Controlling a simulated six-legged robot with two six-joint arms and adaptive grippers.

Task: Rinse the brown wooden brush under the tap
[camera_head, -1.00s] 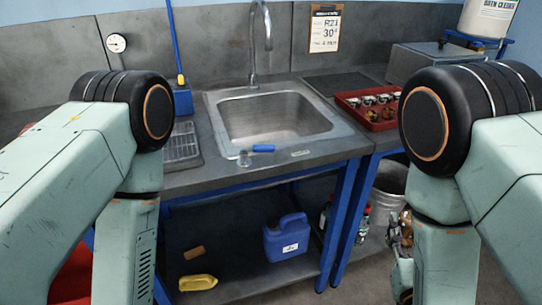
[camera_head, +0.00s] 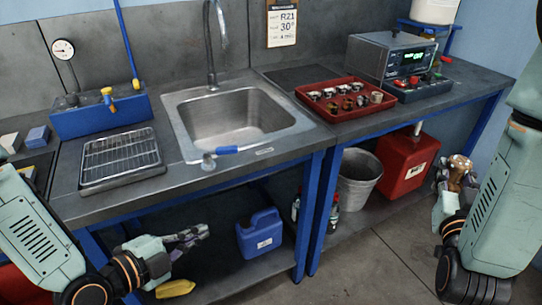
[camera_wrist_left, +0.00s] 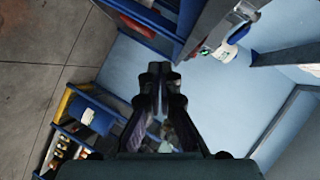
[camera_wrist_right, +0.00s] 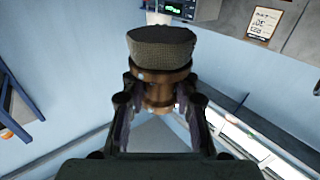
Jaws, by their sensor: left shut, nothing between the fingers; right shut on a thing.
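The brown wooden brush (camera_wrist_right: 160,88) is between the fingers of my right gripper (camera_wrist_right: 160,105), its dark bristle block (camera_wrist_right: 161,40) pointing away from the wrist. In the head view, the brush (camera_head: 461,163) and my right gripper (camera_head: 455,185) are at the right, beyond the bench's front edge and far from the sink. My left gripper (camera_head: 203,233) is shut and empty, low in front of the bench; its fingers also show closed in the left wrist view (camera_wrist_left: 160,75). The tap (camera_head: 211,65) arches over the steel sink (camera_head: 235,125).
A wire rack (camera_head: 120,158) stands left of the sink, and a red tray (camera_head: 330,112) of small cups stands right. A metal bucket (camera_head: 358,180) and red can (camera_head: 402,165) are below. A blue jug (camera_head: 260,235) is on the lower shelf. The floor in front is clear.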

